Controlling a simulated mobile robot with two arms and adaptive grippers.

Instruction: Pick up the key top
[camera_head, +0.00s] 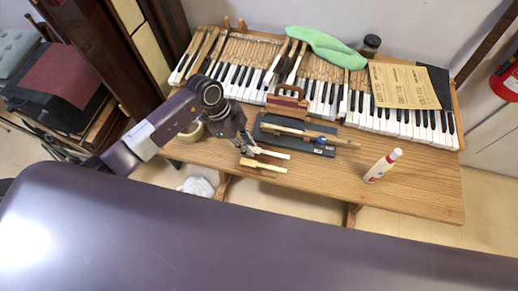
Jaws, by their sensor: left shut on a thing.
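My left gripper (248,149) is over the front middle of the wooden table, with its fingers pointing down and right. It is shut on a thin pale strip, which looks like the key top (273,153). The strip sticks out to the right of the fingertips. Whether it touches the table cannot be told. A second cream-coloured piece (264,165) lies just below it in the picture, close to the fingers. My right gripper is not in view.
A dark tray (325,150) with a wooden key on it lies right of the gripper. A white bottle (382,165) stands farther right. The keyboard (400,124), green cloth (327,46), jar (370,44) and papers (400,85) are behind. The table's front right is bare.

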